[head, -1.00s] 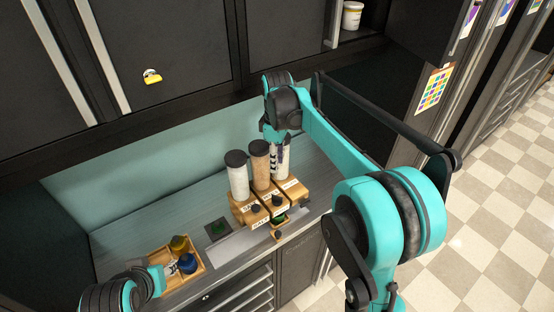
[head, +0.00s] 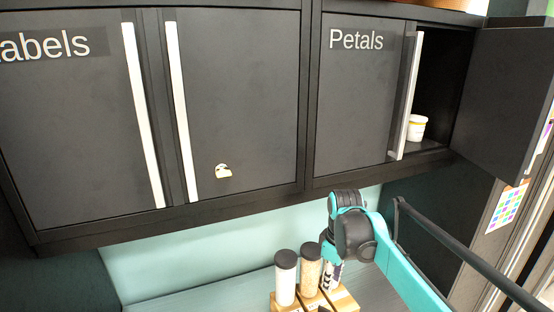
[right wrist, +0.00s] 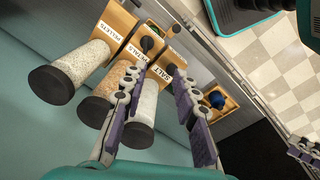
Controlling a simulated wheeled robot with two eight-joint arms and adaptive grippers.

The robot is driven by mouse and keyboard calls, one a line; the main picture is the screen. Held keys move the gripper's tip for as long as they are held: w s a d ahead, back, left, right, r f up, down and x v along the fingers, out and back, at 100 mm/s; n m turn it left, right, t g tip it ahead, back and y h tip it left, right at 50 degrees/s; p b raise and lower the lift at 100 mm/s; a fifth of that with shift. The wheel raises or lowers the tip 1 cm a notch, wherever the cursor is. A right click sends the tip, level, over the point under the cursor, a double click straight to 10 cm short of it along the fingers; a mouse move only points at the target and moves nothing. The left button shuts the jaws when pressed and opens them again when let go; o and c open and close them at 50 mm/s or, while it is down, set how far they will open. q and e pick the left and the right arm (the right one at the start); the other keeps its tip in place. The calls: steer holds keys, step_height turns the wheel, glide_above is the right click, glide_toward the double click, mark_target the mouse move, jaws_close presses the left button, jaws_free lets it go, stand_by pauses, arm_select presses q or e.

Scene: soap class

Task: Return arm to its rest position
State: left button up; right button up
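My right arm reaches into the head view from the lower right. Its gripper (head: 332,272) points down by the rightmost dispenser, partly hidden by its own wrist. In the right wrist view the two purple-padded fingers (right wrist: 157,68) are apart, with nothing clamped between them. The salt dispenser (right wrist: 143,108) shows behind and beside the left finger; I cannot tell whether they touch. My left gripper is out of the head view; what looks like part of it (right wrist: 305,152) shows at the right edge of the right wrist view.
The pellets dispenser (right wrist: 78,70) and petals dispenser (right wrist: 108,87) stand beside the salt one on wooden bases. A wooden tray (right wrist: 233,105) holds a blue item. Above, the cabinet door (head: 508,100) stands open at right, with a white tub (head: 417,128) inside.

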steer(key=s+f+m+t+b, duration=0.3)
steer(key=s+f+m+b, duration=0.2)
steer(key=s+f+b, duration=0.3)
steer(key=s+d+f+m+t+b, duration=0.1)
steer(key=s+f+m+t+b, duration=0.2)
steer(key=s+f+b, duration=0.6)
steer(key=s+f+m, duration=0.1)
steer(key=s+f, duration=0.2)
steer(key=f, duration=0.4)
steer(key=shift+f+m, duration=0.2)
steer(key=shift+m, duration=0.2)
